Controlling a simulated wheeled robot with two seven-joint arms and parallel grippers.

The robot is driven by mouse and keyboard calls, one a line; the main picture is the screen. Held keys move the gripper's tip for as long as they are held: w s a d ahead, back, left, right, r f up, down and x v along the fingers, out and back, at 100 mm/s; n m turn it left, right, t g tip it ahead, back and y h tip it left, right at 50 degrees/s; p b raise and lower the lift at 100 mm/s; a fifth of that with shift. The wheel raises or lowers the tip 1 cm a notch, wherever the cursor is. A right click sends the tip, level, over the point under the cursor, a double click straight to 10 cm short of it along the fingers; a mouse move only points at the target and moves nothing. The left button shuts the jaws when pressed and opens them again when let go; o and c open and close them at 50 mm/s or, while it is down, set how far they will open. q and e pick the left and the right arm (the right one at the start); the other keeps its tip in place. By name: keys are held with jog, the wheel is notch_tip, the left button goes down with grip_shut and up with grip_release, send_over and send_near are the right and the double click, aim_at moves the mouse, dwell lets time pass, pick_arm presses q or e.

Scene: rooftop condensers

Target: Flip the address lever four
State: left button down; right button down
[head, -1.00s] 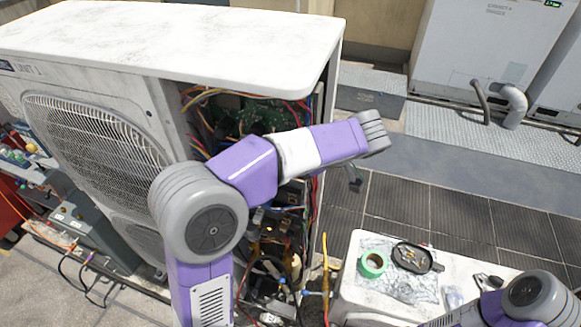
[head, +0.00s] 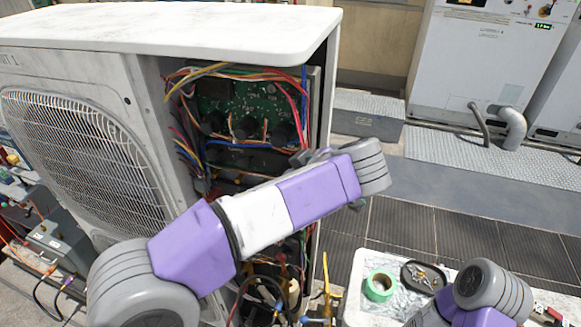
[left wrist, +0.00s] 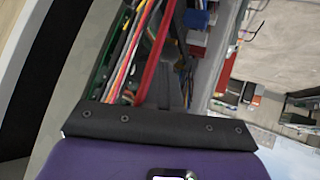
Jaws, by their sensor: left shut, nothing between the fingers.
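The address lever cannot be made out in either view. The green circuit board (head: 255,100), where small parts are too fine to tell apart, sits in the open side of the white outdoor unit (head: 190,25). My left gripper (head: 299,158) is mostly hidden behind my own forearm in the head view, at the right edge of the opening below the board. In the left wrist view my left gripper (left wrist: 165,88) is shut and empty, among or just in front of coloured wires (left wrist: 125,50). I cannot tell whether it touches them. My right gripper is out of frame.
Loose wires (head: 190,150) crowd the opening. A grey toolbox-like case (head: 58,240) stands at left.

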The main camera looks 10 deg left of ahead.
pick_arm(q)
jog(key=shift+a+r+p, duration=0.15)
jog(key=shift+r+p, duration=0.2)
jog(key=shift+r, duration=0.35)
jog(key=d+f+p+v, duration=0.1)
jog(key=p+v, duration=0.1)
jog(key=v, duration=1.1)
jog(key=shift+s+d, duration=0.15)
jog(key=shift+s, duration=0.25)
